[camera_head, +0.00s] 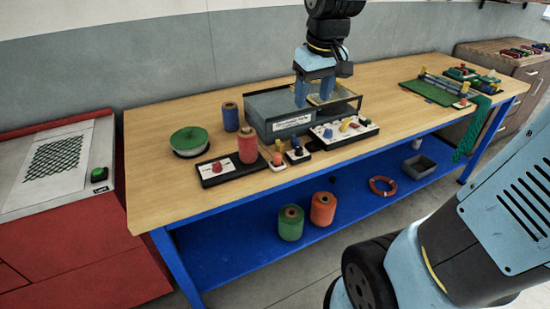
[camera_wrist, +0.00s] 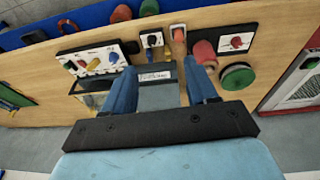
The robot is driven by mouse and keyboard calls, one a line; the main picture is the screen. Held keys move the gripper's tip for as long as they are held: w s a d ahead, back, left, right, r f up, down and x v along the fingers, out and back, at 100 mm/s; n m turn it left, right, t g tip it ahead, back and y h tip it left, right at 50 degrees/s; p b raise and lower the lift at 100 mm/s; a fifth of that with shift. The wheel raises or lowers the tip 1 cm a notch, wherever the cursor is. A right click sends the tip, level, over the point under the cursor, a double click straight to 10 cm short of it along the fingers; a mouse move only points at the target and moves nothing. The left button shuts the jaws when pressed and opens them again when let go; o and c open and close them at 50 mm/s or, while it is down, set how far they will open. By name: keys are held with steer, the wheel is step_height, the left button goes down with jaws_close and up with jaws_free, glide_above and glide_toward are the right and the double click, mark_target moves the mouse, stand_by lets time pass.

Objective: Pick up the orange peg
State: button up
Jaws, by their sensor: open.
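A small orange-red peg (camera_head: 277,158) stands on a small block at the front edge of the wooden table; it also shows in the wrist view (camera_wrist: 178,35). A white peg board (camera_head: 344,129) holds several small coloured pegs, also in the wrist view (camera_wrist: 91,60). They are too small to tell whether one is orange. My gripper (camera_head: 314,95) is open and empty above the grey-black bin (camera_head: 268,106), behind the pegs. In the wrist view its blue fingers (camera_wrist: 160,67) are apart, with the bin's label between them.
A black board with a red knob (camera_head: 217,167) lies at the front. A green mat (camera_head: 428,92) lies right. The table's left end is clear.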

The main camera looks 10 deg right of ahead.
steer(key=w+a+f+n+g, duration=0.3)
steer(key=w+a+f, duration=0.3)
steer(key=w+f, duration=0.3)
glide_above(277, 155)
steer(key=w, duration=0.1)
step_height(277, 155, down, 8)
steer(key=shift+f, duration=0.15)
steer(key=f, duration=0.2)
steer(key=s+f, duration=0.1)
steer(key=f, duration=0.1)
steer(key=shift+d+f, duration=0.1)
steer(key=shift+f, duration=0.05)
steer(key=shift+w+f, duration=0.1)
steer(key=shift+f, duration=0.45)
steer(key=shift+c, duration=0.2)
jaws_close()
